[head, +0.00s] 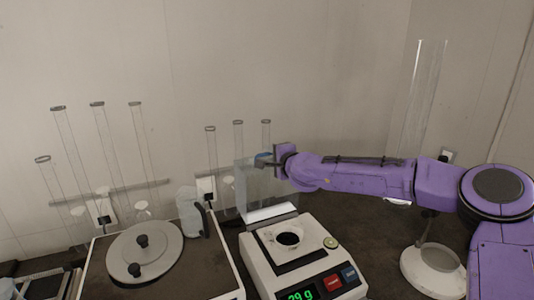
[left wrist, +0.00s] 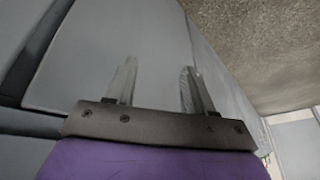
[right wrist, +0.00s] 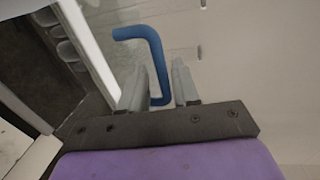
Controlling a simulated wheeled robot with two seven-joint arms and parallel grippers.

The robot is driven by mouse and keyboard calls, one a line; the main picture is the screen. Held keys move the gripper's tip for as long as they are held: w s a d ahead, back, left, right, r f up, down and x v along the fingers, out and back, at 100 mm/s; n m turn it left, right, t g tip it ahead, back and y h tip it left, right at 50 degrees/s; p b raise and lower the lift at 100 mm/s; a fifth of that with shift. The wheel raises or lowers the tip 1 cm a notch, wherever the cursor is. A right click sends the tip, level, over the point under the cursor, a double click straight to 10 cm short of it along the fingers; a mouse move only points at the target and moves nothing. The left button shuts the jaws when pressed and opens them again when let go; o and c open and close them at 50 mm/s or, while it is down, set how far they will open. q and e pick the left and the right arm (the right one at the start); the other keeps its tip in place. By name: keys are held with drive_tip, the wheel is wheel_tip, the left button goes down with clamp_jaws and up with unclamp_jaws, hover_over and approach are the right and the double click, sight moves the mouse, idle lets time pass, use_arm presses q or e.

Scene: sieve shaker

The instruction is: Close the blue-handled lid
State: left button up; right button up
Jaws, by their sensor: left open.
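The clear lid (head: 256,188) stands raised, about upright, at the back of the white balance (head: 300,258). Its bent blue handle (right wrist: 150,45) shows in the right wrist view, with its lower part between my right fingers. In the head view my right gripper (head: 266,162) is at the upper edge of the lid, and the handle is small there.
A dark dish (head: 289,239) sits on the balance pan. A shaker with a round lid (head: 146,250) stands to the left. A clear jug (head: 189,213) and several tall glass tubes stand behind.

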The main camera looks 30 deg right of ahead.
drive_tip(key=shift+w+a, duration=0.15)
drive_tip(key=shift+w, duration=0.4)
drive_tip(key=shift+w+a, duration=0.15)
drive_tip(key=shift+a, duration=0.05)
drive_tip(key=shift+d, duration=0.15)
